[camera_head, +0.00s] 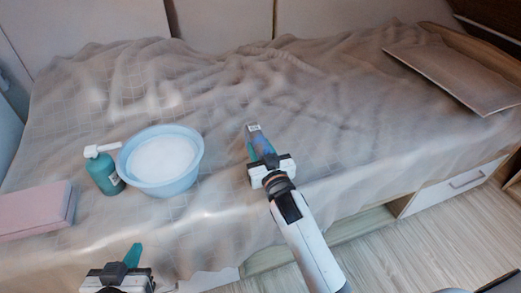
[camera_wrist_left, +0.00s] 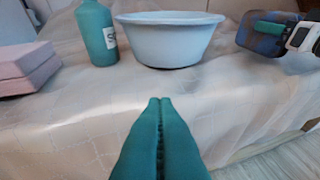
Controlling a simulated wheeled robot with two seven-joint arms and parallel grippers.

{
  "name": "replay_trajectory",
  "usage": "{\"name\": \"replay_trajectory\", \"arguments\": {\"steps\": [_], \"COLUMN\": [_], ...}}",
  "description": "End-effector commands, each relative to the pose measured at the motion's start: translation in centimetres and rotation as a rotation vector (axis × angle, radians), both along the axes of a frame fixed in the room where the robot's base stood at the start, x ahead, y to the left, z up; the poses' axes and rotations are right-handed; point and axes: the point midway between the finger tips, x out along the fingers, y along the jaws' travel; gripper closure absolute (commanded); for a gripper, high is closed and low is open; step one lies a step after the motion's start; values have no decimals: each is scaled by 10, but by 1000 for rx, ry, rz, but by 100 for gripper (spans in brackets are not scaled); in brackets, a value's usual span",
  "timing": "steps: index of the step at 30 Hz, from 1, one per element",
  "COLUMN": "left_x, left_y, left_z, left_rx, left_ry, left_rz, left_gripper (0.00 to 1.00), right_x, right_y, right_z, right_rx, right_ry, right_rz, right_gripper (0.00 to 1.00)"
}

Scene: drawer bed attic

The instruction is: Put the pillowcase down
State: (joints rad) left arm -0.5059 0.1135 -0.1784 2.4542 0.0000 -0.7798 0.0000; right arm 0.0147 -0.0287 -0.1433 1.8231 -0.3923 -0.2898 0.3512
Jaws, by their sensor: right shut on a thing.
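A small blue checked thing, which looks like the folded pillowcase (camera_head: 265,146), is in my right gripper (camera_head: 256,146) over the middle of the bed. It also shows at the upper right of the left wrist view (camera_wrist_left: 262,46), with a teal finger across it. My right gripper is shut on it; whether it touches the sheet I cannot tell. My left gripper (camera_head: 133,253) is at the bed's front edge at the lower left. In the left wrist view its teal fingers (camera_wrist_left: 160,103) are together with nothing between them.
A crumpled beige sheet (camera_head: 330,110) covers the bed. A pale blue basin (camera_head: 188,181), a teal pump bottle (camera_head: 107,176) and a pink box (camera_head: 35,208) stand at the left. A flat panel (camera_head: 455,78) lies at the far right. Bare sheet lies right of my right gripper.

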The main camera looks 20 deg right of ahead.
Motion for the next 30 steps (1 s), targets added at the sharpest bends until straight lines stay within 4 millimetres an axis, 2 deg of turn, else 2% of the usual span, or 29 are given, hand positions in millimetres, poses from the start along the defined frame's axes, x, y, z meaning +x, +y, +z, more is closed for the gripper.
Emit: {"name": "replay_trajectory", "arguments": {"steps": [6, 7, 11, 22, 26, 30], "left_x": [2, 2, 2, 1, -11, -27], "left_y": [-1, -1, -1, 0, 5, 13], "left_z": [2, 3, 3, 2, -12, -28], "left_rx": [-4, -5, -5, -1, 24, 56], "left_ry": [-18, -22, -20, -4, 102, 240], "left_rz": [-1, -1, -1, -1, 8, 18], "left_gripper": [100, 100, 100, 100, 100, 100], "right_x": [0, 0, 0, -1, -21, -53], "right_y": [0, 0, 0, 0, -1, -2], "right_z": [-2, -2, -2, 2, 1, 1], "right_rx": [0, 0, 0, -1, 0, 2], "right_ry": [-1, 0, 0, -1, 3, 4], "right_rz": [0, 0, 0, 0, 0, -1], "right_gripper": [75, 62, 42, 42, 42, 42]}}
